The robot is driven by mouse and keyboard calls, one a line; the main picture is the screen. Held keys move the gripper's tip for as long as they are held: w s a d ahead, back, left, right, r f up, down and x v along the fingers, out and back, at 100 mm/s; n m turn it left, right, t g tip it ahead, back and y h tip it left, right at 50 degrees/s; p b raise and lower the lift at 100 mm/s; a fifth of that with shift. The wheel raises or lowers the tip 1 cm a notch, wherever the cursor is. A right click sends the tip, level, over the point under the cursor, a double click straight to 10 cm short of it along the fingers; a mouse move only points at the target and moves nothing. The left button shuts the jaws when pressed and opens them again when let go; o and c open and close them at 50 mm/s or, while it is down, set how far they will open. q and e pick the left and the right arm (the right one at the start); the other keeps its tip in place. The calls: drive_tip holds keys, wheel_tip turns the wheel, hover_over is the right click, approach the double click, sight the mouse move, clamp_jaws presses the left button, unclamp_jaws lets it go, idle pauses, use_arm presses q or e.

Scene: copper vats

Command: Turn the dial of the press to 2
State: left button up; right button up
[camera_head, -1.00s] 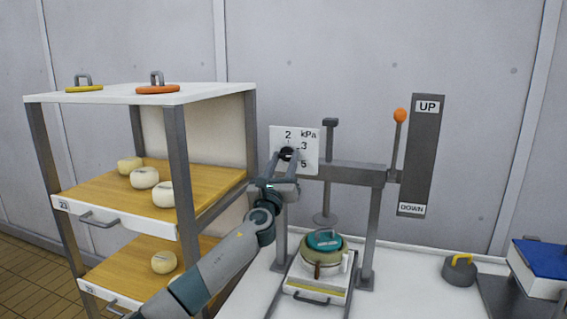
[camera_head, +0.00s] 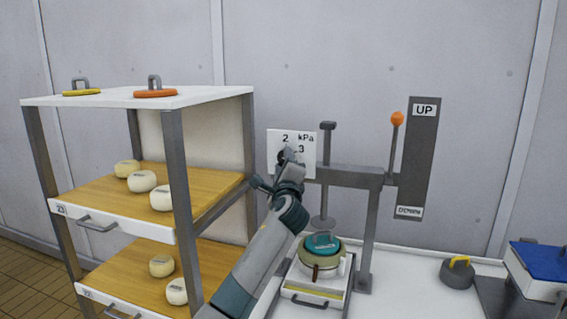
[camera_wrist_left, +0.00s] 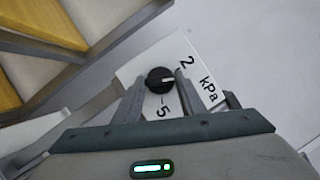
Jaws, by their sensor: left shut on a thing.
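The press (camera_head: 345,175) stands on the white table with a white dial plate (camera_head: 305,138) at its upper left. The black round dial (camera_wrist_left: 159,80) has a white pointer mark, which points right in the wrist view, toward the right finger, a little below the 2. My left gripper (camera_head: 288,158) is at the dial, its fingers (camera_wrist_left: 158,92) on either side and shut on it. My right gripper is not in view.
A shelf rack (camera_head: 180,145) with cheeses stands close left of my left arm. The press lever (camera_head: 397,119) is up at the UP sign. A teal-topped mould (camera_head: 323,245) sits under the press.

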use_arm(q)
drive_tip(key=n+g+p, duration=0.1)
drive_tip(key=n, duration=0.1)
drive_tip(key=n+g+y, duration=0.1)
drive_tip(key=n, duration=0.2)
drive_tip(key=shift+r+p, duration=0.15)
drive_tip(key=shift+p, duration=0.2)
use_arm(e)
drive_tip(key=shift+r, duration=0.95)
use_arm(q)
drive_tip(key=o, duration=1)
drive_tip(key=shift+o, duration=0.2)
drive_tip(key=shift+s, duration=0.1)
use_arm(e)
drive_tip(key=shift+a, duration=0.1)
use_arm(q)
drive_tip(key=s+d+b, duration=0.1)
drive_tip(key=s+b, duration=0.4)
drive_tip(key=s, duration=1.2)
drive_tip(key=shift+d, duration=0.2)
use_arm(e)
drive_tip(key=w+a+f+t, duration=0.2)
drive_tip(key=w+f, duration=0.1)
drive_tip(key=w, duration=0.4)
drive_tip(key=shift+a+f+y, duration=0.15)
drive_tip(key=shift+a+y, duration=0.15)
